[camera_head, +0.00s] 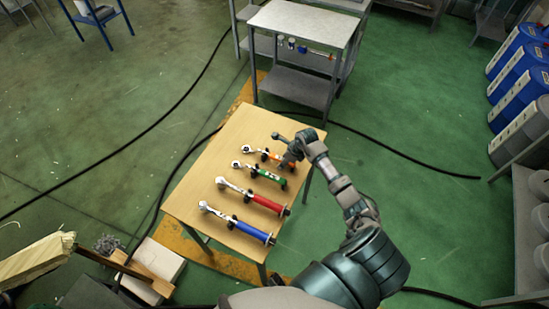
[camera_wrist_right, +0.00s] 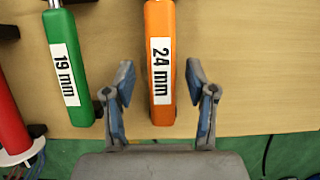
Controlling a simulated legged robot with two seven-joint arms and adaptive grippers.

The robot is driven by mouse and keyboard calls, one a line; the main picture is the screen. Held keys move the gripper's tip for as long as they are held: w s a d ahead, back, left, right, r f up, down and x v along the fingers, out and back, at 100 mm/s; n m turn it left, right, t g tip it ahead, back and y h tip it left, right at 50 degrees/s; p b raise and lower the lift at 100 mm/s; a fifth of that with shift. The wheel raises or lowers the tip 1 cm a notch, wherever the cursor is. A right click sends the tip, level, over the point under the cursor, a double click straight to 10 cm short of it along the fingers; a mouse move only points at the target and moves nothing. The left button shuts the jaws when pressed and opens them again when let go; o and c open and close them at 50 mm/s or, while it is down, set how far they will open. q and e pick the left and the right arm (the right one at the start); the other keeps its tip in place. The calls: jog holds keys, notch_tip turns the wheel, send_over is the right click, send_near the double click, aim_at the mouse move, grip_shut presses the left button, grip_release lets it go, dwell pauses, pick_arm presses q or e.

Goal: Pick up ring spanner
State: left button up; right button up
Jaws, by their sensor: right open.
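Several ring spanners with coloured handles lie in a row on a wooden table (camera_head: 190,190): orange (camera_head: 274,157), green (camera_head: 270,176), red (camera_head: 265,202) and blue (camera_head: 252,231). My right gripper (camera_head: 288,160) is over the handle end of the orange spanner. In the right wrist view, the orange handle (camera_wrist_right: 160,62), labelled 24 mm, lies between the two spread fingers (camera_wrist_right: 160,95), with a gap on each side. The green handle (camera_wrist_right: 65,65), labelled 19 mm, lies left of it. The red handle (camera_wrist_right: 10,125) is at the left edge. My left gripper is out of view.
Dark supports (camera_wrist_right: 108,98) stand beside the handles. A grey metal cart (camera_head: 300,22) stands behind the table. Blue containers (camera_head: 518,75) are at the right. Black cables (camera_head: 420,160) cross the green floor. The table's left side is bare.

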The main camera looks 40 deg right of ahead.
jog(key=shift+d, duration=0.25)
grip_shut()
jog(key=shift+a, duration=0.1)
